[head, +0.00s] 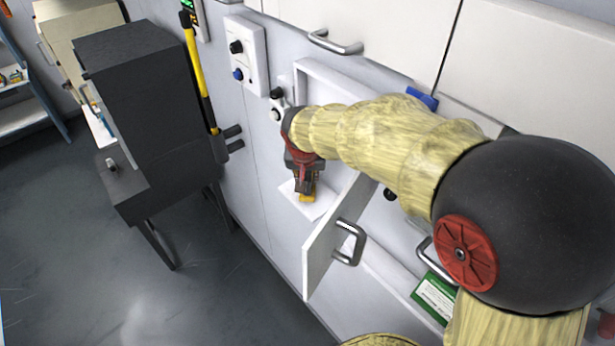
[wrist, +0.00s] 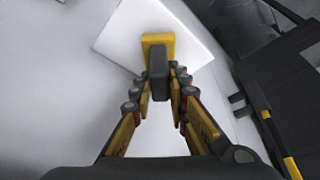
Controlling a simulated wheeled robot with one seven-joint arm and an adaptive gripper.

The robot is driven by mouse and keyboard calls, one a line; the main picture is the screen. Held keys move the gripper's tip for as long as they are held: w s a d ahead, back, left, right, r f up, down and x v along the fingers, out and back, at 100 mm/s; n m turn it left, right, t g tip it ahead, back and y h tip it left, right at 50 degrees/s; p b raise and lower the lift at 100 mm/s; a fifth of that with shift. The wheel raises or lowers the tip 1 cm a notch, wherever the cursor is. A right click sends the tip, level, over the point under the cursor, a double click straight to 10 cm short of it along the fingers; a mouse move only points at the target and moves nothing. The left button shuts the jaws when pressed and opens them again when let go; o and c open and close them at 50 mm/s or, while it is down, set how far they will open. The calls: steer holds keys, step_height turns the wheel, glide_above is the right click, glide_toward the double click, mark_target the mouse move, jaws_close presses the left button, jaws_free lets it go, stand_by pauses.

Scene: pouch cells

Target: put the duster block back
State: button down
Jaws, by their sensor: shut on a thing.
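The duster block (wrist: 157,40) is yellow with a dark grey part between my fingertips. It shows in the head view as a small yellow patch (head: 307,198) below my gripper. My gripper (wrist: 160,85) is shut on its dark part; in the head view the gripper (head: 304,184) points down. A white square plate (wrist: 113,42) lies behind the block in the wrist view, and its corner shows in the head view (head: 318,209). I cannot tell whether the block touches the plate. My arm hides part of the wall and opening behind it.
A white door (head: 322,252) with a metal handle stands open close to the right of my gripper. A dark grey cabinet (head: 145,85) on legs stands at left. A control panel (head: 246,55) is on the wall. The floor (head: 110,270) at lower left is clear.

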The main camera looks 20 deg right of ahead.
steer(key=shift+f, duration=0.15)
steer(key=c, duration=1.7)
jaws_free()
steer(key=shift+c, duration=0.2)
steer(key=b+v, duration=0.1)
steer(key=v, duration=1.1)
